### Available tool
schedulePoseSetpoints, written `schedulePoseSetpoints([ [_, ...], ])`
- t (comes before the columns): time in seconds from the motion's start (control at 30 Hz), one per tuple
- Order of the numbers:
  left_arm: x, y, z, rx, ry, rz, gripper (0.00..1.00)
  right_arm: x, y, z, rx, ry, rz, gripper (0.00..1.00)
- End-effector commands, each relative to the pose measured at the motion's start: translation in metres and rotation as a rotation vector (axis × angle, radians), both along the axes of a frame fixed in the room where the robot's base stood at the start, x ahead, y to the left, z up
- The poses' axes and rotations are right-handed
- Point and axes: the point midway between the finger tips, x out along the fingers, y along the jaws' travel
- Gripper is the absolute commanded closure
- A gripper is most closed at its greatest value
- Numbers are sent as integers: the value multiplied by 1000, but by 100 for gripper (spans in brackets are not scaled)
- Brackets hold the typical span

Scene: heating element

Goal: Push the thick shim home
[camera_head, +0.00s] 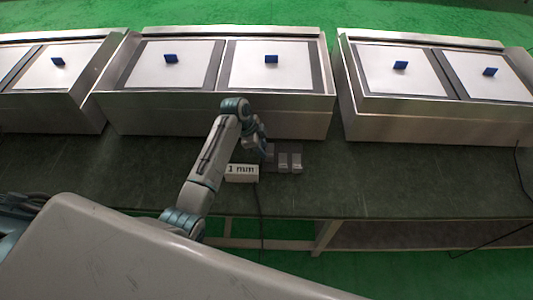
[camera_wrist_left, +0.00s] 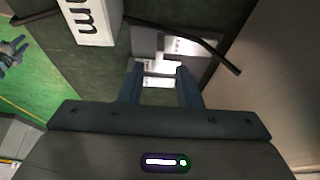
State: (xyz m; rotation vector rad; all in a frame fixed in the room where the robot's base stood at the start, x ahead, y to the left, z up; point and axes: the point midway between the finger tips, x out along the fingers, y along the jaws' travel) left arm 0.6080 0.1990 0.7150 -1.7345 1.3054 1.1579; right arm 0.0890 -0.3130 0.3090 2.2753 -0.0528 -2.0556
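My left gripper (camera_head: 266,149) reaches down at the grey shim blocks on the bench, beside the "1 mm" box (camera_head: 241,172). Two small grey metal pieces (camera_head: 283,160) (camera_head: 297,163) stand just right of it. In the left wrist view my left gripper's fingers (camera_wrist_left: 160,85) are apart. A pale metal piece (camera_wrist_left: 158,68) lies between them, and I cannot tell whether they press on it. Which piece is the thick shim is not clear. The gripper hides part of the spot in the head view. My right gripper is not in view.
Steel heating units (camera_head: 215,115) with white plates and blue blocks line the back of the dark green bench (camera_head: 400,185). A black cable (camera_wrist_left: 190,38) crosses near the metal pieces in the wrist view. The bench right of the pieces is clear.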

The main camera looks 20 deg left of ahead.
Motion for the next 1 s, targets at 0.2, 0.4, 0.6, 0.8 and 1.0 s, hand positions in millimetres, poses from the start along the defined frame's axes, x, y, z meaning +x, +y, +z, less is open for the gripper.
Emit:
schedulePoseSetpoints([
  [0.2,-4,15,36,2,-2,0,69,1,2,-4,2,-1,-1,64],
  [0.4,-6,20,50,0,1,0,69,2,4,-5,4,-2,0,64],
  [0.6,-6,21,51,0,1,0,69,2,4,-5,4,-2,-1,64],
  [0.8,-6,20,51,0,1,0,69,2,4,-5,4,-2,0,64],
  [1.0,-11,21,48,5,5,14,69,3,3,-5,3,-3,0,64],
])
